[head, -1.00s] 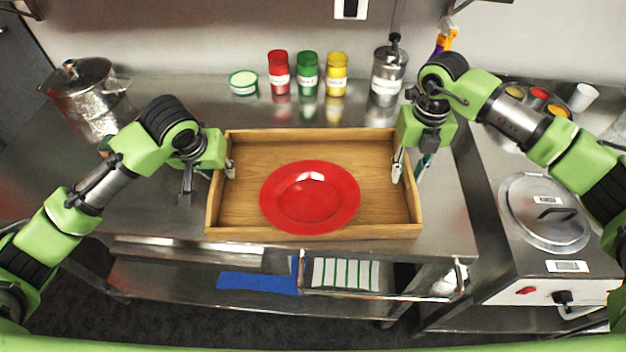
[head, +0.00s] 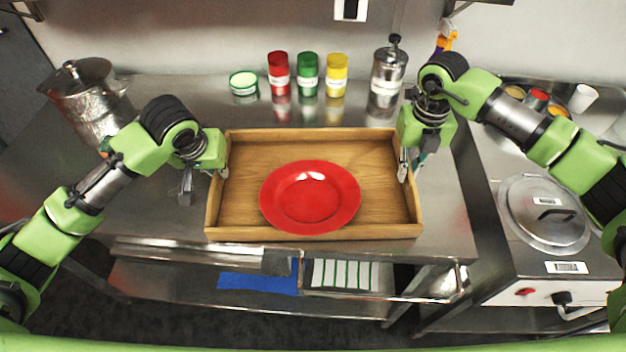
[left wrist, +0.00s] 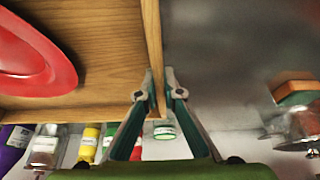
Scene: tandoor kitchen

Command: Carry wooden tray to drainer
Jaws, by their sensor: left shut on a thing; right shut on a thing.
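The wooden tray (head: 315,234) sits on the steel counter, with a red plate (head: 310,197) lying inside it. My left gripper (head: 207,180) is shut on the tray's left wall, one finger inside and one outside. The left wrist view shows its fingers (left wrist: 161,88) on either side of the wooden wall (left wrist: 153,40). My right gripper (head: 411,165) is shut on the tray's right wall; its inner finger shows and its outer finger is mostly hidden. I cannot clearly identify a drainer; a rack with white and green stripes (head: 343,274) shows below the counter front.
A metal pot (head: 90,95) stands at the back left. A green-rimmed tub (head: 243,82), red (head: 279,72), green (head: 308,74) and yellow (head: 337,74) jars and a steel grinder (head: 388,70) line the back. A lidded cooker unit (head: 545,213) stands right, across a gap.

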